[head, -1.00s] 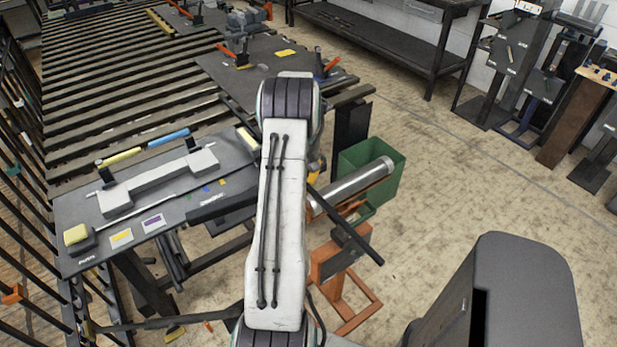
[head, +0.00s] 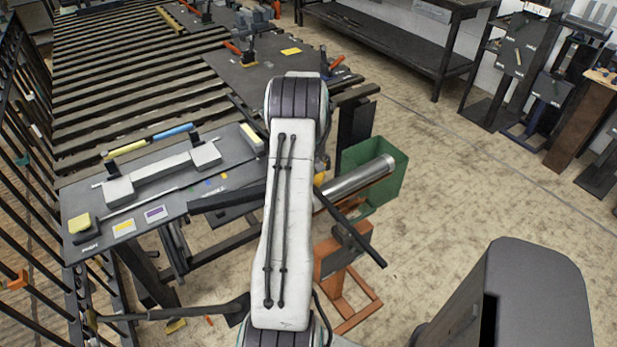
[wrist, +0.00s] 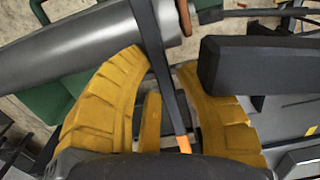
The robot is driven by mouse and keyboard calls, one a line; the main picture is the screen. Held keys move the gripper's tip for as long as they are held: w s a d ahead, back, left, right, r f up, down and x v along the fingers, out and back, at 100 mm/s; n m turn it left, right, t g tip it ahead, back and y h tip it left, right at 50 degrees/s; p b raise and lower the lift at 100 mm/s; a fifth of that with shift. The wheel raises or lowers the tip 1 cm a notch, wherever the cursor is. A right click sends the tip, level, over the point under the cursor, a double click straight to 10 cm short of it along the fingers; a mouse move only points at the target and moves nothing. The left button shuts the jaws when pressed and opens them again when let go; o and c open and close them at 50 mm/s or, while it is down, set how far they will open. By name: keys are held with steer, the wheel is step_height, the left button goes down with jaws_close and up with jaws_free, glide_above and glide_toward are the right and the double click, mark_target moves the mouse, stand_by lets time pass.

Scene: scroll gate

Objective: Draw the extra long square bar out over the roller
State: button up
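A long dark square bar (wrist: 160,70) runs between my gripper's yellow fingers (wrist: 165,68) in the wrist view. An orange mark (wrist: 183,145) shows at its near end. A gap shows between the bar and the right finger; the left fingertip lies close to the bar, contact unclear. In the head view a dark bar (head: 365,243) slants over an orange stand (head: 345,262), right of my arm. I cannot tell whether it is the same bar, or which part is the roller.
A thick black bar (head: 225,199) juts left of my arm by a grey bench (head: 78,200) with tools. A grey cylinder (head: 360,178) leans over a green bin (head: 392,182); it also shows in the wrist view (wrist: 70,45). Open floor (head: 450,190) lies right.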

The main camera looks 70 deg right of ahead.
steer(key=o, duration=0.3)
steer(key=shift+d, duration=0.1)
steer(key=shift+r, duration=0.1)
step_height(320, 180, up, 12)
steer(key=shift+f, duration=0.1)
stand_by(0.5)
steer(key=shift+w, duration=0.1)
stand_by(0.5)
